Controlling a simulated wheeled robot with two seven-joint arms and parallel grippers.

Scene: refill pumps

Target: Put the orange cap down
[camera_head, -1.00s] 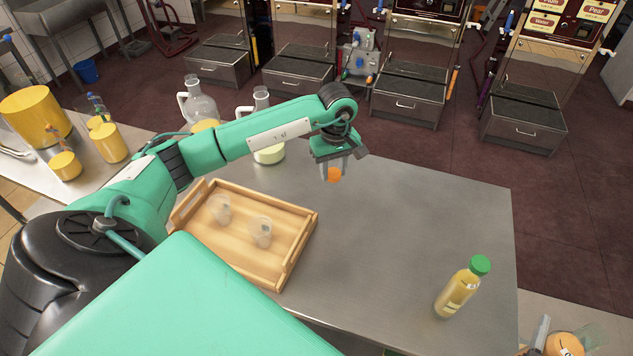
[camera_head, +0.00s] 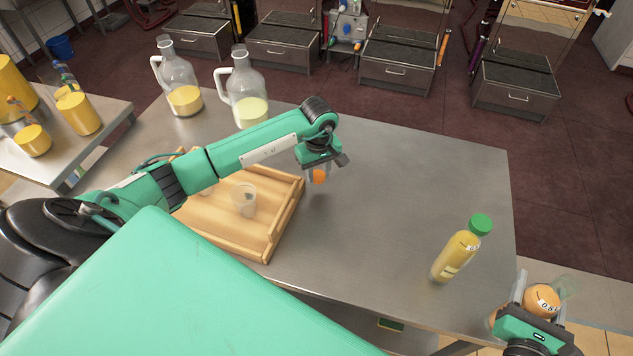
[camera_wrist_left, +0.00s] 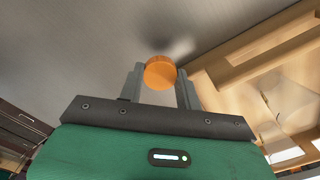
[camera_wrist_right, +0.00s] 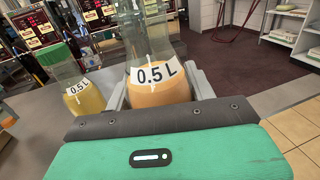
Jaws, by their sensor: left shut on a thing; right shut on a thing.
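The orange cap (camera_head: 319,176) is between the fingers of my left gripper (camera_head: 317,172), just above the steel table beside the tray's right edge. In the left wrist view the cap (camera_wrist_left: 160,73) sits between both fingertips, with a soft shadow on the table close to it. I cannot tell whether it touches the table. My right gripper (camera_head: 530,300) is shut on a bottle of orange liquid (camera_head: 541,300) at the lower right, beyond the table's edge. In the right wrist view this bottle (camera_wrist_right: 157,84) has a "0.5 L" label and its top is cut off.
A wooden tray (camera_head: 285,222) with clear cups (camera_head: 244,198) lies left of the cap. A yellow bottle with a green cap (camera_head: 456,255) stands at the table's right. Two glass jugs (camera_head: 182,90), (camera_head: 246,100) stand at the back left. The table's middle (camera_head: 410,190) is clear.

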